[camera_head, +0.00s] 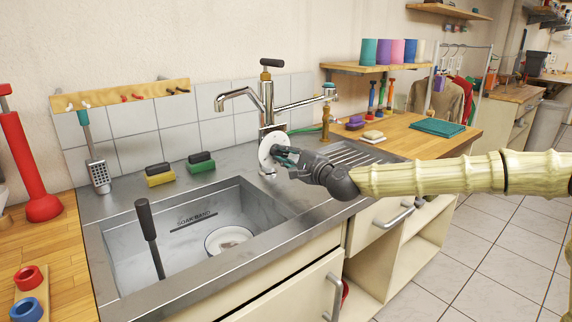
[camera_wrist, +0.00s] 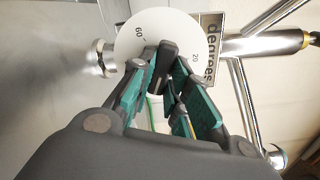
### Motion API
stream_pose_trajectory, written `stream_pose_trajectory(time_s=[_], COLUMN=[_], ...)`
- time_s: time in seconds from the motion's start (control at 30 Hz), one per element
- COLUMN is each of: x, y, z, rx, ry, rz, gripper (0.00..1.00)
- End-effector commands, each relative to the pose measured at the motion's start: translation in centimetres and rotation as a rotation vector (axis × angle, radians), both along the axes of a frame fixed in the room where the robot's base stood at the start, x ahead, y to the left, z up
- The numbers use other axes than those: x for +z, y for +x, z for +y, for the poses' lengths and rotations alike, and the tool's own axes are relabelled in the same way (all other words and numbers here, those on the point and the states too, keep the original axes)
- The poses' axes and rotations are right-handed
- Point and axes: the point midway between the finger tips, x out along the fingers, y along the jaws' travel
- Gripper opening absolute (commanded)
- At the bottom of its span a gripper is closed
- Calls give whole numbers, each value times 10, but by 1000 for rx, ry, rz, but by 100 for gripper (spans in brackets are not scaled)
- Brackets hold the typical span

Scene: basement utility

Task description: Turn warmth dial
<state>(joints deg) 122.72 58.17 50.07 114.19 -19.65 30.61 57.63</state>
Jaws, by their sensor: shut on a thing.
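The warmth dial (camera_head: 265,151) is a white disc on the front of the chrome tap (camera_head: 265,97) behind the sink. In the wrist view the dial (camera_wrist: 131,48) shows the numbers 60 and 20, with a dark raised grip bar (camera_wrist: 163,68) across its middle. A plate reading "degrees" (camera_wrist: 211,40) is partly hidden behind the disc. My gripper (camera_head: 285,156) reaches in from the right and is shut on the dial's grip bar; its green-padded fingers also show in the wrist view (camera_wrist: 166,88). The fingers hide the lower part of the dial.
The steel sink (camera_head: 118,262) lies below and left, with a dark-handled tool (camera_head: 147,228) standing in it. Yellow (camera_head: 160,175) and green (camera_head: 201,162) sponges sit on its back rim. A ribbed drainer (camera_head: 357,153) lies right of the tap. The tiled floor (camera_head: 500,250) at right is clear.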

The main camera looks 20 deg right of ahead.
Motion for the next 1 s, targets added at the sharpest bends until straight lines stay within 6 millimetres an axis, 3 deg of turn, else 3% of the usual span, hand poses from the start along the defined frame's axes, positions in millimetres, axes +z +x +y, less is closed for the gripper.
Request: stream_pose_trajectory(time_s=[0.3, 0.8, 0.83, 0.93, 1.0], x=[-2, -1, -1, -1, -1], y=[1, 1, 1, 0, 0], z=[-2, -2, -2, -1, -1], rx=[-3, -4, -4, -3, -3], ry=[97, 112, 112, 113, 113], rz=[40, 47, 47, 47, 47], gripper=[0, 0, 21, 39, 39])
